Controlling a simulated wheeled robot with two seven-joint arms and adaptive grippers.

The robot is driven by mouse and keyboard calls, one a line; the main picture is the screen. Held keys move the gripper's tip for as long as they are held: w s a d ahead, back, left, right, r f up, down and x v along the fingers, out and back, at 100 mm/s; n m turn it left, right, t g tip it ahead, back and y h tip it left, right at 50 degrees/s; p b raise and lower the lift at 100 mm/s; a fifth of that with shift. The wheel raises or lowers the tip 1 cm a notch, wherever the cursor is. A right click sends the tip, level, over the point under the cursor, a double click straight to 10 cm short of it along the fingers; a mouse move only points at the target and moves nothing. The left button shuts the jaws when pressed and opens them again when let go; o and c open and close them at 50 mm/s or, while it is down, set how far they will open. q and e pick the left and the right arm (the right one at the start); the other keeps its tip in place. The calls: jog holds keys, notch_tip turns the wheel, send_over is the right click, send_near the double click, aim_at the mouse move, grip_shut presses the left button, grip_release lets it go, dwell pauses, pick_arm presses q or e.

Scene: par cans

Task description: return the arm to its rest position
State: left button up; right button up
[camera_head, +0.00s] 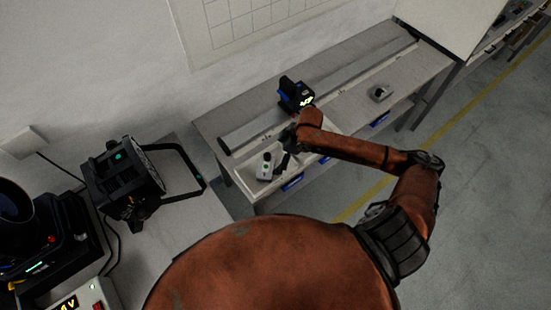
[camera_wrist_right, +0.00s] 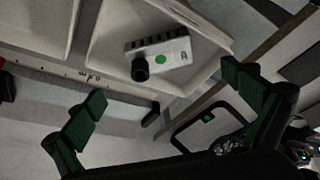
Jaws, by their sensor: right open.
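My right arm reaches from the right across the head view to the grey bench, and its gripper (camera_head: 287,148) is over the white tray area there. In the right wrist view the two green-padded fingers of this gripper (camera_wrist_right: 160,115) stand wide apart with nothing between them. A small grey device with a green dot and a black knob (camera_wrist_right: 158,57) lies in a white tray (camera_wrist_right: 103,50) beyond the fingers. The same device (camera_head: 264,168) shows in the head view, left of the gripper and apart from it. My left gripper is not in view.
A black and blue device (camera_head: 295,93) stands on the bench (camera_head: 235,108) close behind the right gripper. A small grey piece (camera_head: 380,93) lies farther right. A black par can (camera_head: 124,180) with a bracket stands on the left table. A long rail runs along the bench.

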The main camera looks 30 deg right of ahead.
jog(key=shift+r, duration=0.1)
dwell(0.5)
jog(key=shift+m+t, duration=0.3)
jog(key=shift+m, duration=0.1)
jog(key=s+a+f, duration=0.1)
jog(key=s+a, duration=0.1)
jog(key=s+a+f, duration=0.2)
jog(key=shift+s, duration=0.2)
jog(key=s+d+f+m+h, duration=0.15)
jog(key=s+d+m, duration=0.35)
jog(key=s, duration=0.5)
jog(key=s+d+m+h, duration=0.3)
jog(key=s+d+m, duration=0.2)
jog(key=s, duration=0.5)
notch_tip(320, 180, down, 29)
jog(key=a+g+b, duration=0.1)
jog(key=b, duration=0.1)
jog(key=s+f+n+g+b, duration=0.1)
jog(key=s+f+b, duration=0.1)
jog(key=s+f, duration=1.8)
notch_tip(320, 180, down, 3)
jog(key=shift+a+f+n+y+b, duration=0.1)
jog(key=shift+a+n+y+b, duration=0.05)
jog(key=shift+n+y+b, duration=0.2)
jog(key=shift+s, duration=0.1)
